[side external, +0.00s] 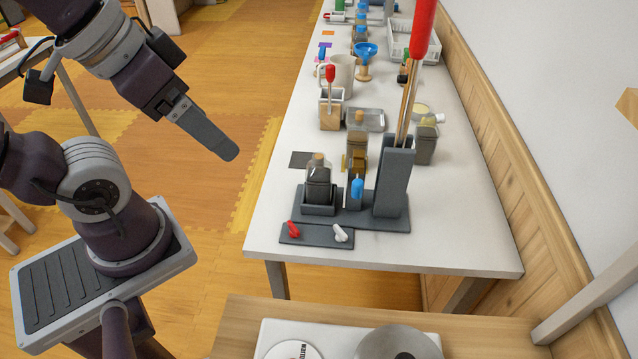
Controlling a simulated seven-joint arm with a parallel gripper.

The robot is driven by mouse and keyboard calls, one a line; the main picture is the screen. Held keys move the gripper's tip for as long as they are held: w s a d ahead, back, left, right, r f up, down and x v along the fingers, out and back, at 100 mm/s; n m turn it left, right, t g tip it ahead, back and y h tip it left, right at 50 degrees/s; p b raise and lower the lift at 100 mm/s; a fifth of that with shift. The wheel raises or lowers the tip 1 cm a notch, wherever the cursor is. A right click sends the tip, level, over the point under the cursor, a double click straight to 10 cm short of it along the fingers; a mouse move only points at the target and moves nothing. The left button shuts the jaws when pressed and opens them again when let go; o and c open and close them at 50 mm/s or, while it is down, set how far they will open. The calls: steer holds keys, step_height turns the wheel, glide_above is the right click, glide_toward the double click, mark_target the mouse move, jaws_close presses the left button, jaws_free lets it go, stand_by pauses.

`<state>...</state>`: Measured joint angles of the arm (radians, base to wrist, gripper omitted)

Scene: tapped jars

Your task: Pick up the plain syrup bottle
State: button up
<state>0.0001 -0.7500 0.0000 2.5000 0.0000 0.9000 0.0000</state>
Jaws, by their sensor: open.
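A corked clear bottle with dark contents (318,184) stands upright in a square grey holder at the near end of the white table. A taller corked bottle (357,138) stands upright behind it, partly hidden by a brass-coloured part and a blue piece in front. A squat jar (426,146) with a pale lid stands further right. I cannot tell which of these is the plain syrup bottle; no label is readable. My gripper (222,148) is open and empty, above the floor left of the table, well apart from the bottles. One finger hides the other.
A tall grey holder (393,185) with long sticks and a red-topped rod rises right of the bottles. A small panel with red and white levers (316,235) lies in front. Cups, a tray and a blue funnel (366,50) crowd behind. The near right tabletop is clear.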

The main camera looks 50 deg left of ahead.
steer(key=n+h, duration=1.2)
steer(key=n, duration=0.9)
glide_toward(319, 176)
step_height(319, 176, down, 2)
steer(key=s+d, duration=0.2)
steer(key=f+n+t, duration=0.1)
steer(key=n+t, duration=0.1)
steer(key=w+f+n+t, duration=0.1)
steer(key=f+t, duration=0.1)
steer(key=w+f+n+t, duration=0.1)
steer(key=n+t, duration=0.1)
steer(key=shift+a+f+n+t+h, duration=0.25)
steer(key=shift+f+n+t+h, duration=0.05)
steer(key=shift+f+t+h, duration=0.1)
steer(key=shift+w+d, duration=0.1)
steer(key=shift+w, duration=0.2)
steer(key=x, duration=0.6)
steer(key=shift+w+d+r, duration=0.15)
steer(key=shift+w, duration=0.2)
jaws_close()
